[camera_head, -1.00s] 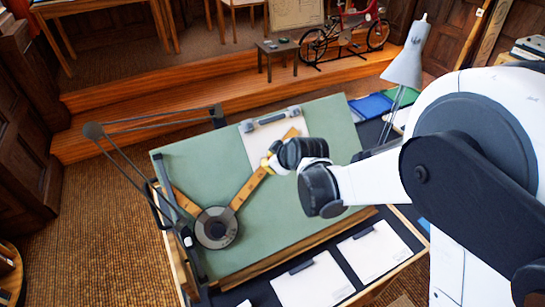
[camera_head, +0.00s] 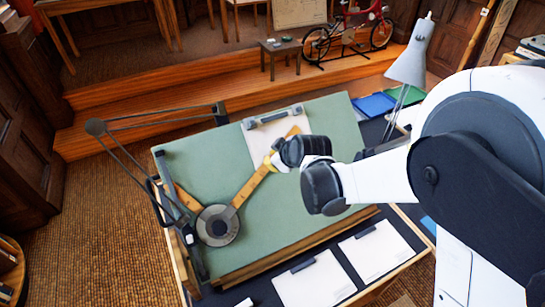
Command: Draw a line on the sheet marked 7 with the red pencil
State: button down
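A white sheet (camera_head: 259,143) lies on the green drafting board (camera_head: 245,258) under a clip bar at its top edge. Two more white sheets, one at front middle (camera_head: 314,281) and one at front right (camera_head: 376,252), lie clipped on the dark surface before the board. No number is readable on any sheet. My gripper (camera_head: 270,163) is over the lower part of the board's sheet, next to the wooden ruler. My dark wrist hides most of it, so its opening and anything in it cannot be made out. I cannot make out a red pencil.
A drafting arm with wooden rulers and a round head (camera_head: 218,226) lies across the board's left half. A grey lamp (camera_head: 409,66) stands behind right, near blue (camera_head: 374,105) and green folders (camera_head: 403,98). The board's right part is clear.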

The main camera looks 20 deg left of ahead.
jog(key=shift+w+a+f+b, duration=0.15)
jog(key=shift+a+f+b, duration=0.1)
jog(key=shift+f+b, duration=0.15)
dwell(0.7)
jog(key=shift+w+r, duration=0.1)
jog(key=shift+w, duration=0.05)
jog(key=shift+w+d+r, duration=0.15)
jog(key=shift+w, duration=0.15)
jog(key=shift+w, duration=0.15)
dwell(0.5)
jog(key=shift+w+d+r, duration=0.2)
jog(key=shift+w, duration=0.25)
jog(key=shift+w+d+r, duration=0.2)
jog(key=shift+w+r, duration=0.1)
jog(key=shift+w, duration=0.35)
dwell(0.5)
jog(key=shift+w+d+r, duration=0.1)
jog(key=shift+w, duration=0.2)
jog(key=shift+w+d+r, duration=0.15)
jog(key=shift+w, duration=0.25)
jog(key=shift+w+d+r, duration=0.1)
jog(key=shift+w+r, duration=0.05)
jog(key=shift+w, duration=0.2)
dwell(0.6)
jog(key=shift+w, duration=0.2)
